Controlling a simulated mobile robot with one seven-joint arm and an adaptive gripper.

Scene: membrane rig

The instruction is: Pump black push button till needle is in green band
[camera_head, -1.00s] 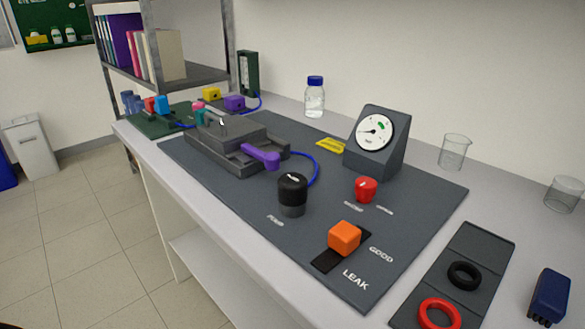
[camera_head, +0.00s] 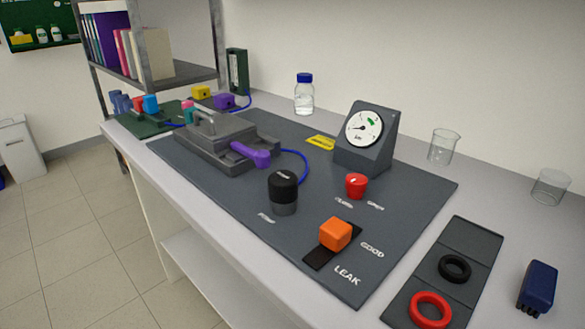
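The black push button (camera_head: 283,185) stands upright on its grey collar on the dark mat, left of the red knob. Nothing touches it. The gauge (camera_head: 364,128) has a white round dial on a dark wedge-shaped housing at the back of the mat. Its green band (camera_head: 372,121) shows at the upper right of the dial. The needle (camera_head: 359,128) is thin and appears to point left, away from the green band; its exact reading is too small to tell. My gripper is not in view.
The red knob (camera_head: 356,184) and orange block (camera_head: 335,233) sit right of the button. The clamp fixture (camera_head: 215,142) with its purple lever (camera_head: 250,153) is behind left. Beakers (camera_head: 443,146), a bottle (camera_head: 304,94) and a ring tray (camera_head: 470,244) stand around the mat (camera_head: 225,195).

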